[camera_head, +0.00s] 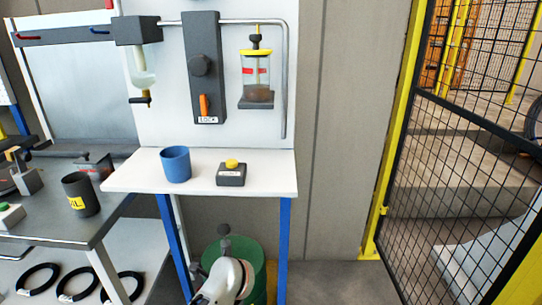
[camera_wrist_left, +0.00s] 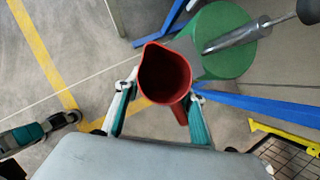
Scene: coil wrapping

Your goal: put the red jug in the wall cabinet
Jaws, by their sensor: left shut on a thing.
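The red jug (camera_wrist_left: 165,75) shows only in the left wrist view, seen from above with its dark open mouth facing the camera. Its spout points up-left and its handle lies low on the right. My left gripper (camera_wrist_left: 161,95) is shut on the jug, one finger on each side of it. Its underside is hidden. I cannot make out a wall cabinet in either view. My left gripper and the jug do not show in the head view. My right gripper is in neither view.
A white shelf (camera_head: 130,183) carries a blue cup (camera_head: 176,164) and a grey box with a yellow button (camera_head: 232,173). A green drum (camera_wrist_left: 222,25) stands below. A dark cup (camera_head: 80,194) stands on the left bench (camera_head: 75,235). A yellow-framed mesh fence (camera_head: 470,160) bounds the right.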

